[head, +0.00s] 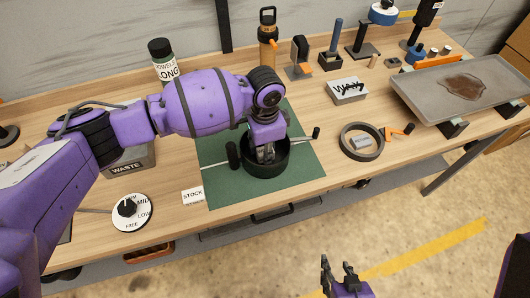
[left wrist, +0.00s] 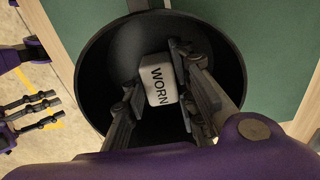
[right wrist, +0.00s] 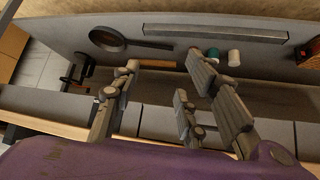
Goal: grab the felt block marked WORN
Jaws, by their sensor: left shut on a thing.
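The felt block marked WORN (left wrist: 158,88) is pale with dark letters. In the left wrist view it is inside a round black pot (left wrist: 100,72), which stands on the green mat in the head view (head: 264,175). My left gripper (head: 267,154) reaches down into the pot from above. In the left wrist view its fingers are on both sides of the block, shut on it. The head view does not show the block clearly. My right gripper (head: 337,265) is open and empty, low in front of the table; its spread fingers show in the right wrist view (right wrist: 163,66).
The green mat (head: 300,185) lies mid-table. A grey block marked WAX (head: 347,97), a dark ring (head: 345,150) and a stained metal tray (head: 480,102) are to the right. A waste bin (head: 138,160), a dial (head: 133,222) and a STOCK card (head: 193,196) are to the left.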

